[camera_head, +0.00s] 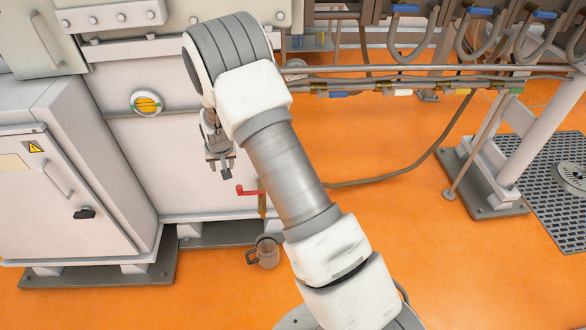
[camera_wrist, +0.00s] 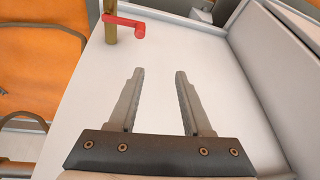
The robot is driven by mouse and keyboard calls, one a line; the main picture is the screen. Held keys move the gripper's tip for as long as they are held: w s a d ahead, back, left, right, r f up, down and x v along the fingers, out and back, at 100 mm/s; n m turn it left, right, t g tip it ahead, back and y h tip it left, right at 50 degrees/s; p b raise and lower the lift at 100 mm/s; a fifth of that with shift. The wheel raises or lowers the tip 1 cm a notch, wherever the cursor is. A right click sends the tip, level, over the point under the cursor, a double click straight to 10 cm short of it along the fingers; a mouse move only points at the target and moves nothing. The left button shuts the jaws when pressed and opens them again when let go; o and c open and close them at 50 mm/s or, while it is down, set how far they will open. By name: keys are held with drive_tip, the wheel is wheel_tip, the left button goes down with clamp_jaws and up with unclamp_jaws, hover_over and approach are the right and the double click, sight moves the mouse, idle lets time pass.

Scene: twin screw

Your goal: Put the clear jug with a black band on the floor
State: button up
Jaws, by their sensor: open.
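A clear jug (camera_head: 267,252) with a dark handle and dark rim stands on the orange floor (camera_head: 225,285) in the head view, just left of my arm and partly hidden by it. My gripper (camera_head: 221,166) is above and to the left of the jug, in front of the machine's pale panel. In the wrist view my gripper (camera_wrist: 156,75) is open, with nothing between its fingers and the pale panel behind them. The jug cannot be made out in the wrist view.
A red-handled valve (camera_head: 250,191) sits right of my gripper; its red handle (camera_wrist: 130,25) also shows in the wrist view. A grey cabinet (camera_head: 60,190) stands at left. Pipes and hoses (camera_head: 420,75) run along the right. Open floor lies in front and right.

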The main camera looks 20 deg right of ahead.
drive_tip(key=s+d+v, duration=0.1)
drive_tip(key=d+v, duration=0.1)
drive_tip(key=v, duration=1.1)
drive_tip(key=s+d+f+v, duration=0.1)
drive_tip(key=v, duration=1.3)
drive_tip(key=s+d+r+n, duration=0.1)
drive_tip(key=s+r, duration=0.2)
drive_tip(key=s, duration=0.9)
drive_tip(key=s+d+r, duration=0.2)
drive_tip(key=s+r, duration=0.2)
drive_tip(key=s, duration=0.8)
drive_tip(key=shift+s+d+r+n+t, duration=0.15)
drive_tip(key=shift+d+r+n+t, duration=0.05)
drive_tip(key=shift+n+t, duration=0.2)
wheel_tip(320, 180, up, 24)
drive_tip(key=p, duration=2.3)
drive_tip(key=shift+p, duration=0.4)
